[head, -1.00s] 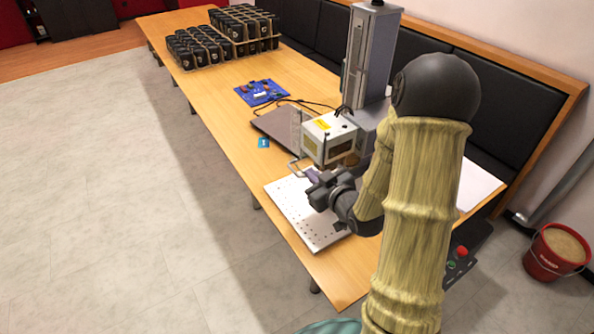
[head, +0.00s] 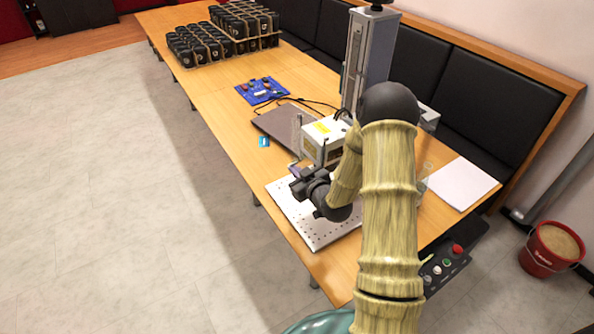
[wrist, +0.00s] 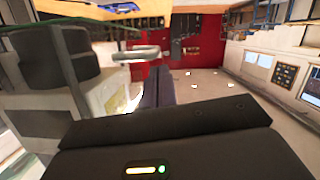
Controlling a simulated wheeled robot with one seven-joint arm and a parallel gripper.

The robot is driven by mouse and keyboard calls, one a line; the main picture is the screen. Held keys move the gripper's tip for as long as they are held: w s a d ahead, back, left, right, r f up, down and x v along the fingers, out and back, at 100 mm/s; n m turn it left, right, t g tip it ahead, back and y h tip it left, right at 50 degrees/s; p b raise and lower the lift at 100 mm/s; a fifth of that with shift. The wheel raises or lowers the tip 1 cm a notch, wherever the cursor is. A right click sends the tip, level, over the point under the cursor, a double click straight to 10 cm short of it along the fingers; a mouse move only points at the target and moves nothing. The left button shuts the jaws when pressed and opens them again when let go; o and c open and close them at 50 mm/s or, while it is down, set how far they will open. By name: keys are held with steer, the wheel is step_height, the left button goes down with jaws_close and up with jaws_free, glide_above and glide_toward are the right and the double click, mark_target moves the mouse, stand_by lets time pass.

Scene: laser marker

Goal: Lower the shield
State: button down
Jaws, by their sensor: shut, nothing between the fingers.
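The laser marker's pale boxy head (head: 324,140) sits in front of its grey column, over the white perforated plate (head: 322,232). The shield is clear and hard to make out; a thin upright edge (head: 299,130) shows beside the head. A light bar handle (wrist: 135,52) shows in the wrist view, close to the fingertips and left of them, with no clear contact. My gripper (head: 294,178) is shut and empty, just above the plate's far left part and below the head's front. Its dark fingers (wrist: 159,86) are together in the wrist view. My arm hides part of the machine.
A closed laptop (head: 280,124) and a blue board (head: 262,91) lie farther along the wooden table (head: 215,98). White paper (head: 460,183), a button box (head: 445,262) and a red bucket (head: 551,250) are at right.

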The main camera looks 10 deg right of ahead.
steer(key=shift+f, duration=0.25)
steer(key=shift+f, duration=0.2)
step_height(320, 180, down, 18)
steer(key=b, duration=1.7)
steer(key=shift+s, duration=0.1)
step_height(320, 180, up, 5)
steer(key=p, duration=0.3)
steer(key=b+v, duration=0.2)
steer(key=v, duration=0.7)
steer(key=shift+s+a+f, duration=0.2)
steer(key=shift+s, duration=0.35)
